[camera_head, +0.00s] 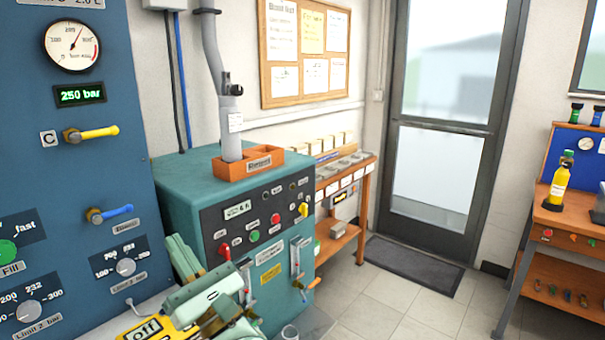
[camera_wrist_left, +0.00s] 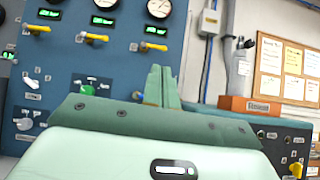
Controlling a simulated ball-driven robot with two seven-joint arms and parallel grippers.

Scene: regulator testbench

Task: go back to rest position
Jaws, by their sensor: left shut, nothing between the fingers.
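My left gripper (camera_head: 178,245) is at the lower left of the head view, in front of the blue panel (camera_head: 128,200) and the teal cabinet (camera_head: 190,185). Its green fingers point up and away from the pale green hand. In the left wrist view the fingers (camera_wrist_left: 161,75) stand upright side by side, closed with nothing between them. The blue panel is behind them. I see no contact with the panel or cabinet, though the exact gap is hard to tell. My right gripper is in neither view.
The blue panel carries a yellow lever (camera_head: 98,132), a blue lever (camera_head: 115,212) and dials. An orange tray (camera_head: 235,168) sits on the cabinet.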

